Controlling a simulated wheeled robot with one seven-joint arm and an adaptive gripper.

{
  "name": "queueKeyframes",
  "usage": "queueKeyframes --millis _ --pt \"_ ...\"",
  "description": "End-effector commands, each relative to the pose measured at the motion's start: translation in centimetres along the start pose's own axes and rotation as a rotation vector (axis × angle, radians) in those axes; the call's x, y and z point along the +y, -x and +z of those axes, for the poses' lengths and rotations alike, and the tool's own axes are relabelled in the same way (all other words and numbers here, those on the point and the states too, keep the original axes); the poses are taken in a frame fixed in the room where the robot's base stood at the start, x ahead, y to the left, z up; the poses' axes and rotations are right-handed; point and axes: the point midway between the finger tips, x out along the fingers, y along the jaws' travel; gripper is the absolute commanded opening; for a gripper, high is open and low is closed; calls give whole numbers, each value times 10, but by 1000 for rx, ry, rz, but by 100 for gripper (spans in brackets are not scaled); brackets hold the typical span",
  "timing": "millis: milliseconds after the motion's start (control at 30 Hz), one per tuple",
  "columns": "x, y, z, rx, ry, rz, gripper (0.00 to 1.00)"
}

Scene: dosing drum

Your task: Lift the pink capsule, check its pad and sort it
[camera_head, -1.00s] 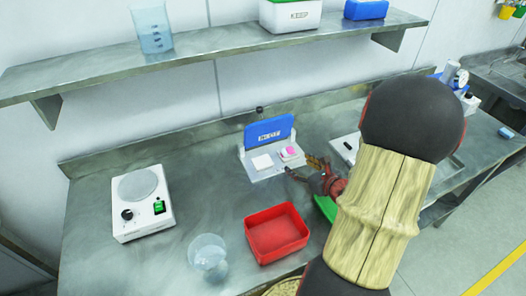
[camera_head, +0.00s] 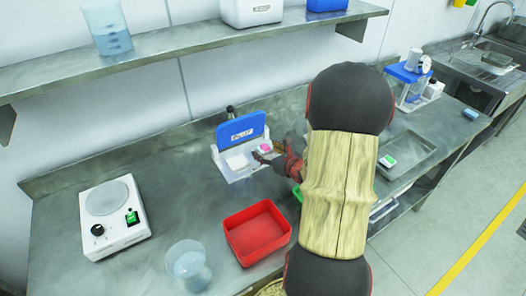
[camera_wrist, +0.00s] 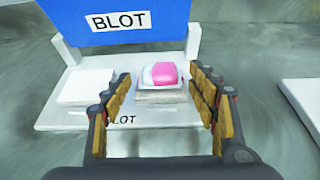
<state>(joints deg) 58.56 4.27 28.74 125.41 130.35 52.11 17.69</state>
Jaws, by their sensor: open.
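The pink capsule (camera_wrist: 165,73) lies in a small white holder on a raised pad (camera_wrist: 161,97) at the right of the white blot stand. A flat white pad (camera_wrist: 87,87) sits at the left of the stand. The blue back panel (camera_head: 241,131) reads "BLOT" in the wrist view. My gripper (camera_wrist: 161,110) is open and empty, its two fingers in front of and to either side of the capsule, not touching it. In the head view the capsule (camera_head: 265,148) shows just beyond my gripper (camera_head: 272,160).
A red tray (camera_head: 257,232) and a clear beaker (camera_head: 188,264) stand at the front. A hotplate-like device (camera_head: 112,220) is at the left. A green tray is mostly hidden behind my arm. A metal tray (camera_head: 405,158) lies at the right. A shelf (camera_head: 190,43) runs above.

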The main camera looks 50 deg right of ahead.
Motion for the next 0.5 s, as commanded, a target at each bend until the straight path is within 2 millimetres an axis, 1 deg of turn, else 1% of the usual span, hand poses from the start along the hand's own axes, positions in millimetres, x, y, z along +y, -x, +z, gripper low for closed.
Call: queueKeyframes --millis 167,500 --pt "0 0 1 0 0 0 58" --pt "0 1 0 0 0 0 39"
